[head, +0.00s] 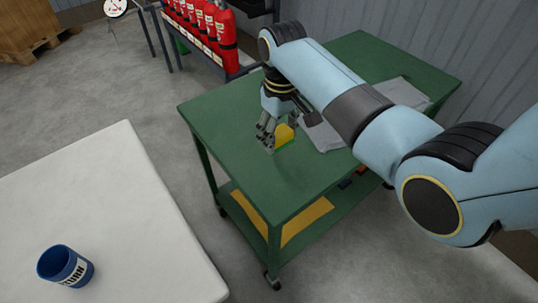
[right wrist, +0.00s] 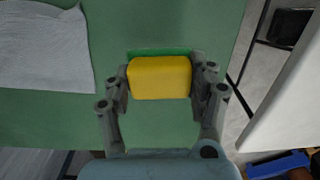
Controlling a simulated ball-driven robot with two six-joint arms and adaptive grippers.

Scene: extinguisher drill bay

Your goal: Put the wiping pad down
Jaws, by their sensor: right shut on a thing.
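The wiping pad (right wrist: 159,78) is a yellow block with a green strip along its far side. My right gripper (right wrist: 160,84) is shut on it, one finger at each short side. In the head view the pad (head: 284,134) shows low at the green cart's top (head: 330,75), partly hidden by the fingers of my right gripper (head: 268,140). I cannot tell whether the pad touches the cart top. My left gripper is not in view.
A grey cloth (head: 400,92) lies on the cart beside the pad. Red extinguishers (head: 205,20) stand on a rack behind. The cart's near left top is clear.

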